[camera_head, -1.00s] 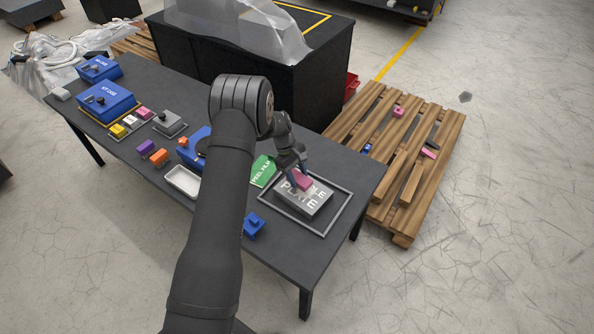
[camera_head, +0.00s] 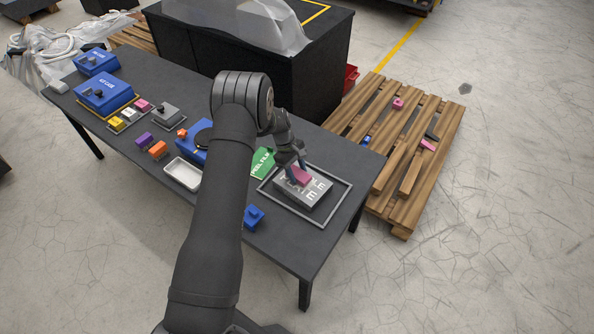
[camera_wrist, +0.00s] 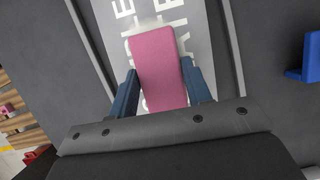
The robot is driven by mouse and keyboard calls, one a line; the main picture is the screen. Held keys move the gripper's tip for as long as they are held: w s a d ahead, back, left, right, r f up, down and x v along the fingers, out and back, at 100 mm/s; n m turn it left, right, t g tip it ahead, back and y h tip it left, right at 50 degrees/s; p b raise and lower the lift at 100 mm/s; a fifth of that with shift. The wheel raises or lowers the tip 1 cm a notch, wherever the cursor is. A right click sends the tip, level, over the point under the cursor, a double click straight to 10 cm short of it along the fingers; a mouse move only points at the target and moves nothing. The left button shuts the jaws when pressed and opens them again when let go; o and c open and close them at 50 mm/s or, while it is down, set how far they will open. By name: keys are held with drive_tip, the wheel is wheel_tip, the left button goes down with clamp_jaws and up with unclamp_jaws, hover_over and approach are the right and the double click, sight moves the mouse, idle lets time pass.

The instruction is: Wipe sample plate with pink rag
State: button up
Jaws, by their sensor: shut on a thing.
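The sample plate (camera_head: 311,199) is a grey block with white lettering. It sits inside a dark tray with a pale rim (camera_head: 341,205) near the right end of the table. The pink rag (camera_head: 300,175) is a block-like pad on or just above the plate's top; I cannot tell if it touches. My gripper (camera_head: 298,172) is shut on the rag. In the wrist view the rag (camera_wrist: 160,62) stands between the two blue fingers (camera_wrist: 160,92), with the plate (camera_wrist: 198,40) and its lettering behind it. Part of the lettering is hidden by the rag.
A green card (camera_head: 262,162) lies left of the tray. A small blue block (camera_head: 253,216) sits by the table's front edge. A white dish (camera_head: 183,173), blue cases (camera_head: 104,93) and small coloured blocks are farther left. A wooden pallet (camera_head: 408,160) stands right of the table.

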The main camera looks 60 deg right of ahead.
sight(306, 179)
drive_tip(key=shift+f, duration=0.45)
drive_tip(key=shift+s+a, duration=0.15)
drive_tip(key=shift+s, duration=1.85)
drive_tip(key=shift+w, duration=0.2)
drive_tip(key=shift+w+f, duration=0.2)
drive_tip(key=shift+w, duration=1.65)
drive_tip(key=shift+s+a+f, duration=0.1)
drive_tip(key=shift+s, duration=1)
drive_tip(key=shift+s+a, duration=0.1)
drive_tip(key=shift+s, duration=1)
